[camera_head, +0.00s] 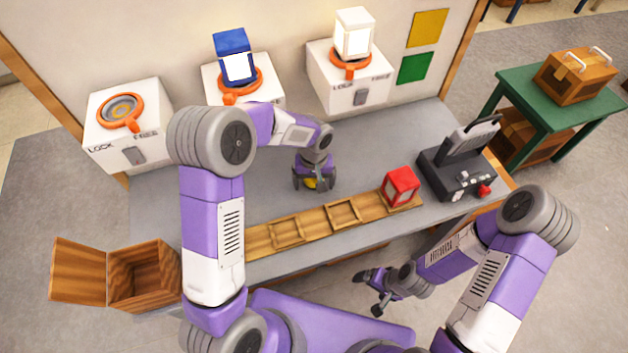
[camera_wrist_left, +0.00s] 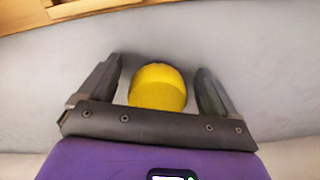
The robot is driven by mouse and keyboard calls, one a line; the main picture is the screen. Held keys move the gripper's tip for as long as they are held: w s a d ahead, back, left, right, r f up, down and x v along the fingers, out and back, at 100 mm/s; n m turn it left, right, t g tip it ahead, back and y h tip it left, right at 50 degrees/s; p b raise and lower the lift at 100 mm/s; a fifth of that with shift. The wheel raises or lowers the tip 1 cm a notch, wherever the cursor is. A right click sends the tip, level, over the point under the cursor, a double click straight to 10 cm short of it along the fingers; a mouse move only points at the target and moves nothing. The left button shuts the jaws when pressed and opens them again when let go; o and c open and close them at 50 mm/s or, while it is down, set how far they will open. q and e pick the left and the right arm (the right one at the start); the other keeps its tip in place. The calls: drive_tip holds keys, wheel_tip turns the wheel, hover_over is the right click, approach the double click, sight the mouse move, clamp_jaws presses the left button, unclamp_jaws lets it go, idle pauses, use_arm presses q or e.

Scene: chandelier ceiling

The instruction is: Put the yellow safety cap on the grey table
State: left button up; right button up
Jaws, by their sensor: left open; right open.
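The yellow safety cap (camera_wrist_left: 158,87) is on the grey table (camera_head: 250,170), between the open fingers of my left gripper (camera_wrist_left: 157,88), with a gap to each finger in the left wrist view. In the head view, the cap (camera_head: 311,184) shows only in part beneath my left gripper (camera_head: 314,185). Whether the cap rests fully on the table is hard to tell from above. My right gripper (camera_head: 370,291) is open and empty, in front of the table, apart from everything.
A wooden rack (camera_head: 315,221) with a red block (camera_head: 401,186) lies along the front. Three white boxes with orange rings, one under a blue block (camera_head: 231,45), stand at the back. A dark device (camera_head: 456,172) stands right; an open wooden box (camera_head: 150,272) is at front left.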

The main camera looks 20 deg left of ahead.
sight(314, 180)
use_arm(q)
drive_tip(key=shift+r, duration=0.3)
wheel_tip(314, 180, up, 12)
drive_tip(key=p, duration=0.3)
drive_tip(key=shift+f, duration=0.15)
